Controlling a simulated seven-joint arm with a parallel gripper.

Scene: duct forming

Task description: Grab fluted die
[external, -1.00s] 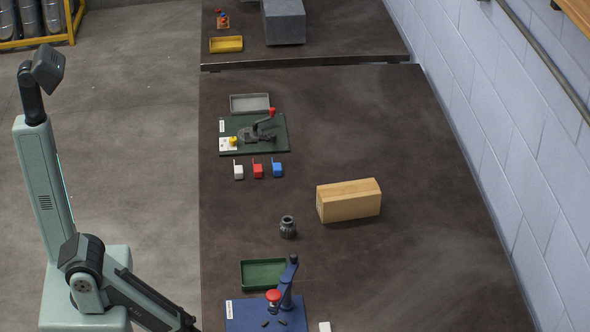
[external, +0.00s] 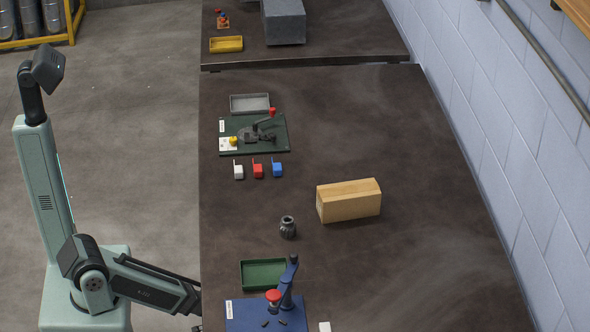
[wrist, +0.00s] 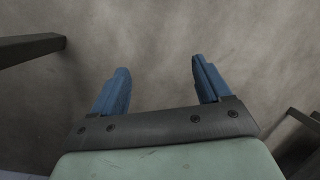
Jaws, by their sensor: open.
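A small dark grey piece with a ribbed body and a narrower neck (external: 288,227), which looks like the fluted die, stands upright on the dark table in the external view. My gripper shows in the wrist view (wrist: 159,65) with its two blue fingers spread wide and nothing between them. Below the fingers is only blurred grey-brown floor. In the external view my forearm reaches low to the table's left edge, and the gripper itself is not clearly visible there. The die does not show in the wrist view.
A wooden block (external: 349,201) lies right of and behind the die. A green tray (external: 263,274) and a blue press station (external: 245,317) are in front. White, red (external: 258,170) and blue holders stand before a green-based press (external: 281,146). The table's right side is clear.

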